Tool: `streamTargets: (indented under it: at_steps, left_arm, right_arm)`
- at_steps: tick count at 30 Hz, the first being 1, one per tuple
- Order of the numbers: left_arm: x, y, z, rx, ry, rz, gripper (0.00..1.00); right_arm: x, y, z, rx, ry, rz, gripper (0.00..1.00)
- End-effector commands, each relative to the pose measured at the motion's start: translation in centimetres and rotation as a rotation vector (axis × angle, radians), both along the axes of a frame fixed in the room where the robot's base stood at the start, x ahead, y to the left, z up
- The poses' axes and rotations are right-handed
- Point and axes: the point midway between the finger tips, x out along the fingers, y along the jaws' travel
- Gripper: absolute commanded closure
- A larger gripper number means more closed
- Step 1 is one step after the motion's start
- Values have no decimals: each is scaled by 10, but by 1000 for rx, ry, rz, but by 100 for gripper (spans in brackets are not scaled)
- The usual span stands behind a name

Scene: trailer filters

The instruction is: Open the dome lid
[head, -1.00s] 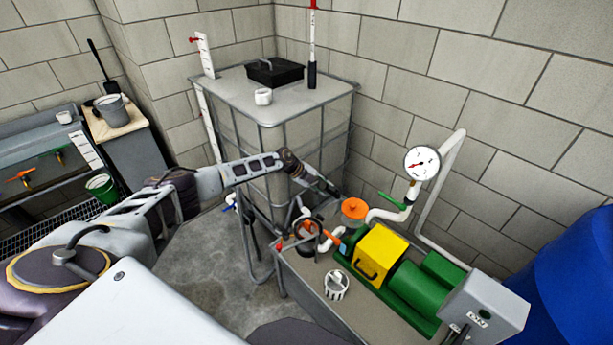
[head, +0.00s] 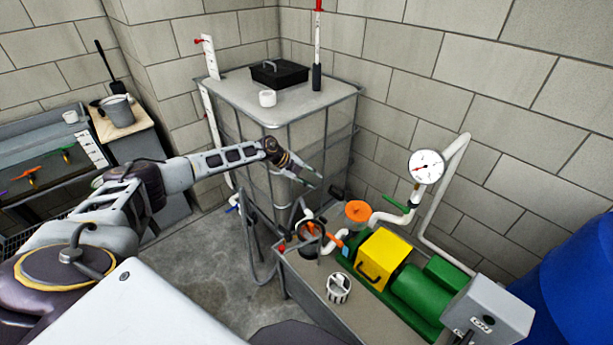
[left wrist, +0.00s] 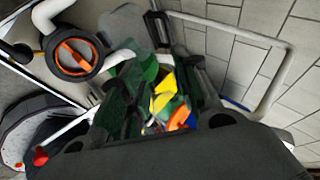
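A round dark ring with an orange bar across it (head: 310,236) sits at the left end of the pump bench. It also shows at upper left in the left wrist view (left wrist: 72,54). I cannot tell for sure whether this is the dome lid; a clear cover is hard to make out. An orange round cap (head: 357,211) stands behind it to the right. My left gripper (head: 317,181) is open and empty, above and apart from the ring and left of the cap. My right gripper is not in view.
The yellow and green pump (head: 385,256) and a white slotted basket (head: 338,288) are on the bench. White pipes and a gauge (head: 426,166) rise behind. A caged tank (head: 232,98) stands close behind my left arm; a blue drum (head: 572,278) is at right.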

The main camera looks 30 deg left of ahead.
Motion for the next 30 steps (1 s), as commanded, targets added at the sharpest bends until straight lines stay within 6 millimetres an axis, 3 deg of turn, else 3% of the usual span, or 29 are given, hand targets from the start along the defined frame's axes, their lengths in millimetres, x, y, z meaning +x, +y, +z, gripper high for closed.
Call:
streamTargets:
  at_steps: [9, 20, 28, 30]
  left_arm:
    - [-10, 12, 15, 1, 0, -1, 68]
    - [-11, 13, 17, 0, 0, 0, 68]
    - [-11, 13, 13, 0, 0, 0, 99]
    - [-10, 11, 8, -2, -1, -2, 100]
  right_arm:
    - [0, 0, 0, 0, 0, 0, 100]
    - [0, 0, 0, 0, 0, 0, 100]
    - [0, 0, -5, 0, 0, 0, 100]
    - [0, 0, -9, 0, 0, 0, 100]
